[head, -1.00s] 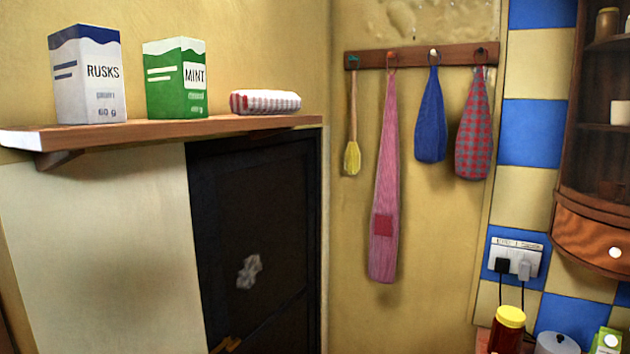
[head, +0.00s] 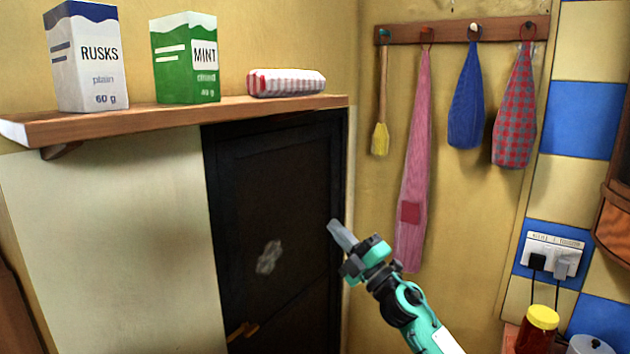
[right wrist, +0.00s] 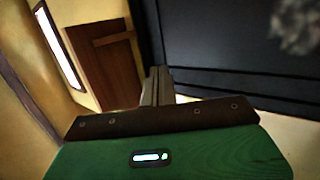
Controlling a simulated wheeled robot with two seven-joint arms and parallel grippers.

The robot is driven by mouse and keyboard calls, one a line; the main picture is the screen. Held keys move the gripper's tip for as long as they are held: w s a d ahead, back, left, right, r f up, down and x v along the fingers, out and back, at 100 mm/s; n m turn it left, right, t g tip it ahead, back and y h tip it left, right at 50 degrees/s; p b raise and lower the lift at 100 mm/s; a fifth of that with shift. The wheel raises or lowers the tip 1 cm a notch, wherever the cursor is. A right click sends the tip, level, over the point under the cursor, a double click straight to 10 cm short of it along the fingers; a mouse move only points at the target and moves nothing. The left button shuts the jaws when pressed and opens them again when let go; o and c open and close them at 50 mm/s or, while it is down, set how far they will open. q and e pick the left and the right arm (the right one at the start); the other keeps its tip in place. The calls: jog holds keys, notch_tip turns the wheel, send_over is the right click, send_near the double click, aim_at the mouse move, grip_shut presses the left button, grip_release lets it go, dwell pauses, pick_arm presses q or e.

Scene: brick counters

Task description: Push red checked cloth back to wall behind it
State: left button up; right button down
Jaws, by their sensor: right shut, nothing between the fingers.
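A red and grey checked cloth (head: 514,115) also hangs from a hook at the right. My right gripper (head: 338,232) is shut and empty, in front of the dark door's right edge, well below the shelf and apart from the folded cloth. Its closed fingers (right wrist: 157,86) show in the right wrist view, with no cloth there. My left gripper is out of view.
A white rusks box (head: 87,60) and a green mint box (head: 186,60) stand on the shelf left of the folded cloth. A dark door (head: 270,190) is below. A hook rail (head: 450,30) holds hanging cloths at right. The shelf's right end is bare.

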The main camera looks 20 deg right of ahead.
jog(key=s+a+r+n+g+y, duration=0.3)
jog(key=r+n+g+y, duration=0.35)
jog(key=r+n, duration=0.45)
jog(key=n+h+p, duration=0.2)
jog(key=n+h, duration=0.5)
jog(key=n, duration=0.3)
send_near(285, 78)
jog(key=s+d, duration=0.3)
jog(key=d, duration=0.4)
jog(key=shift+g, duration=0.45)
jog(key=p+x, duration=0.2)
jog(key=x, duration=0.2)
jog(key=p+x, duration=0.2)
jog(key=x, duration=0.2)
jog(key=r+p+x, duration=0.1)
jog(key=p+x, duration=0.1)
jog(key=x, duration=0.3)
jog(key=shift+w+d, duration=0.15)
jog(key=shift+d, duration=0.05)
jog(key=shift+w+a+f, duration=0.1)
jog(key=b+x, duration=0.1)
jog(key=x, duration=0.6)
jog(key=shift+s, duration=0.25)
